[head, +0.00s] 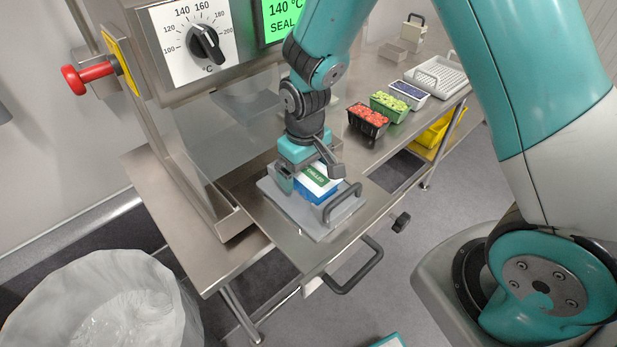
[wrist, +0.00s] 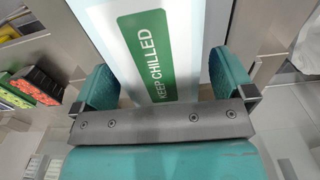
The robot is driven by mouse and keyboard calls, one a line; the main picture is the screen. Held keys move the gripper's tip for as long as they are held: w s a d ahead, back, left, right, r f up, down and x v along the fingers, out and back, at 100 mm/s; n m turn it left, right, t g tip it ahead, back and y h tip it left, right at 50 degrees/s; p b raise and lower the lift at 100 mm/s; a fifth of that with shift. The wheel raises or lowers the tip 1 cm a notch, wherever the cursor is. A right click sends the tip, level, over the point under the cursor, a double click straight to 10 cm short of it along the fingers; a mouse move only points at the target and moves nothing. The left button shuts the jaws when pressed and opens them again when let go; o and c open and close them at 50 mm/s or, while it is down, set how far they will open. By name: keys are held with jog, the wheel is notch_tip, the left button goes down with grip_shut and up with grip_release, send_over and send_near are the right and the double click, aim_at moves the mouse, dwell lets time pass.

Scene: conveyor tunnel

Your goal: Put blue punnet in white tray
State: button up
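The blue punnet (head: 318,188) has a white top with a green label. It sits on a grey plate with a handle (head: 300,212), on the steel bench. My gripper (head: 308,176) is over it, pointing down, with a finger on either side. In the wrist view the punnet's white top with its "KEEP CHILLED" label (wrist: 150,50) lies between my spread fingers (wrist: 165,95). I cannot tell whether both fingers press on its sides. The white tray (head: 437,76), ribbed and with handles, stands farther along the bench at the back right, apart from my gripper.
Punnets with red (head: 368,118), green (head: 389,104) and dark blue (head: 408,93) contents stand between my gripper and the tray. The sealing machine with its dial (head: 205,45) is at the left. A yellow crate (head: 440,130) is under the bench. A lined bin (head: 105,300) stands front left.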

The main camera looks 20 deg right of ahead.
jog(key=c, duration=1.3)
jog(key=shift+r+p, duration=1.35)
jog(key=shift+r, duration=0.15)
jog(key=shift+r, duration=0.1)
jog(key=shift+r+p, duration=1.25)
jog(key=shift+r, duration=0.15)
